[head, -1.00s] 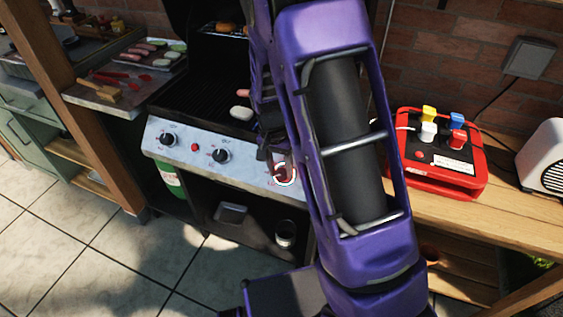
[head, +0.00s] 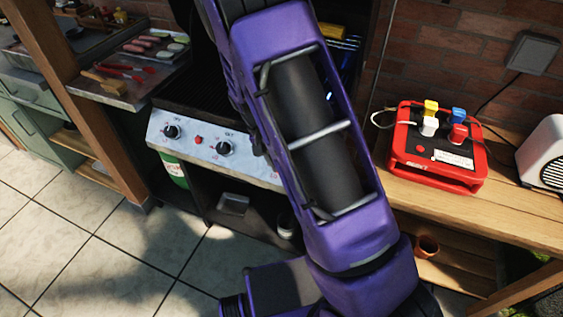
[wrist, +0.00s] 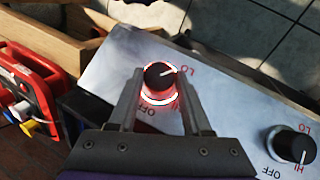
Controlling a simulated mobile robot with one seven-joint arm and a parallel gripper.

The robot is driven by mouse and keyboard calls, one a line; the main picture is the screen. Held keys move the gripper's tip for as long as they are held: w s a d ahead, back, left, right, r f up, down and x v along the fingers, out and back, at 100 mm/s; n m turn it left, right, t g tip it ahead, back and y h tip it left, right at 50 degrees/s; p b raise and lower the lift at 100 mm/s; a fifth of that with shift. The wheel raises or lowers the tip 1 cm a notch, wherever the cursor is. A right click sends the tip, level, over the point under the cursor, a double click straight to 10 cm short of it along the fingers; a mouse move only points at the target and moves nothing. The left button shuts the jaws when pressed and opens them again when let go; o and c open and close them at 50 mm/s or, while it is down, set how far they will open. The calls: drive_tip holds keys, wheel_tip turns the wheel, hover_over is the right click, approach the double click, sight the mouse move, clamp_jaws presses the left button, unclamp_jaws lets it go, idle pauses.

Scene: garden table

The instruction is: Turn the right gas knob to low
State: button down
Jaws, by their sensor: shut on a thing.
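The right gas knob (wrist: 157,75) is black with a white pointer mark and a glowing red-white ring around its base. It stands on the silver control panel (wrist: 225,85). Its white mark points toward the red LO label. My gripper (wrist: 160,80) has its two fingers on either side of this knob and is shut on it. In the head view my purple arm hides both the gripper and the right knob. The middle knob (head: 225,148) and left knob (head: 172,132) show on the panel. The middle knob also appears in the wrist view (wrist: 292,143).
A red box with coloured plugs (head: 437,148) stands on the wooden counter (head: 460,215) right of my arm. A tray of food and utensils (head: 130,75) lies left of the grill. A wooden post (head: 90,100) stands at the left.

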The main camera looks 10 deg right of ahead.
drive_tip(key=shift+c, duration=1.7)
unclamp_jaws()
drive_tip(key=shift+r, duration=0.1)
drive_tip(key=p+v, duration=0.1)
drive_tip(key=v, duration=1.6)
drive_tip(key=shift+w+r, duration=0.1)
drive_tip(key=shift+r, duration=0.1)
